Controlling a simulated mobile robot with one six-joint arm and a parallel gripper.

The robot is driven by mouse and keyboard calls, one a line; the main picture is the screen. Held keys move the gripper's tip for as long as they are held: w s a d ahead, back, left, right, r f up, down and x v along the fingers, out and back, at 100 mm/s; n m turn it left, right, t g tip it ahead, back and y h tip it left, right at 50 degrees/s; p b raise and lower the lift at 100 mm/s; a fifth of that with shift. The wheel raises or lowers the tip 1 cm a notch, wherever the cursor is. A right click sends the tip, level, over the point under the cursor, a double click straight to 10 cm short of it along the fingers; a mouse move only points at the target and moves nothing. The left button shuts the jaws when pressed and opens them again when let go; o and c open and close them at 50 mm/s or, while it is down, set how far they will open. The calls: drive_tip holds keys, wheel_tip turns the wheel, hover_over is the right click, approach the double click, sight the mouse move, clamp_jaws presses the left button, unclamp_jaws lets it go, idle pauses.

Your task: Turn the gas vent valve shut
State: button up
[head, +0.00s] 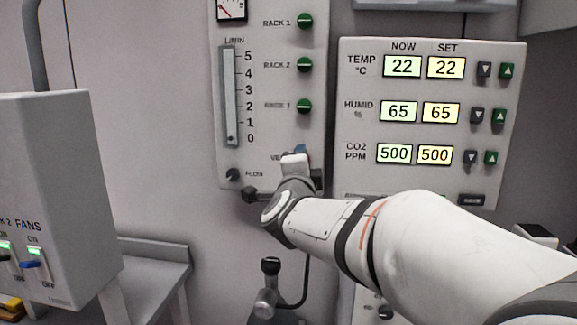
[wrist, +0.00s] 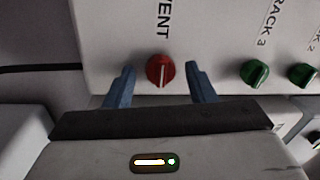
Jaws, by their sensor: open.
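The vent valve is a red round knob (wrist: 160,73) beside the VENT lettering in the wrist view. Its white pointer line runs upright in that view, along the direction of the lettering. My gripper (wrist: 160,70) is open, with one blue finger on the left of the knob and one on the right. A gap shows between each finger and the knob; I cannot tell how deep the fingers reach. In the head view my gripper (head: 299,151) is at the lower right of the gas panel (head: 265,160) and hides the knob and part of its label.
Green RACK knobs (head: 305,64) sit above on the same panel; RACK 3 (wrist: 254,73) is the nearest in the wrist view. A black FLOW knob (head: 233,174) is at lower left. The climate panel (head: 430,60) is to the right, the fan box (head: 50,190) to the left.

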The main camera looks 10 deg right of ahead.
drive_tip(key=v, duration=0.7)
drive_tip(key=shift+s, duration=0.4)
drive_tip(key=shift+a, duration=0.1)
drive_tip(key=s+a+f+n+g+y+p, duration=0.4)
drive_tip(key=f+n+g+y+p, duration=0.3)
drive_tip(key=n, duration=0.6)
drive_tip(key=s+d+f+n+g+p, duration=0.2)
drive_tip(key=s+d+f+n+g, duration=0.1)
drive_tip(key=s, duration=0.5)
drive_tip(key=s+d+f+n+g+h+p, duration=0.1)
drive_tip(key=s+d+f+n+g+p, duration=0.1)
drive_tip(key=s+f+g, duration=0.3)
drive_tip(key=s+d+n, duration=0.1)
drive_tip(key=s, duration=0.3)
drive_tip(key=shift+d+f+n+g, duration=0.2)
drive_tip(key=shift+d+n+g, duration=0.1)
drive_tip(key=shift+d, duration=0.1)
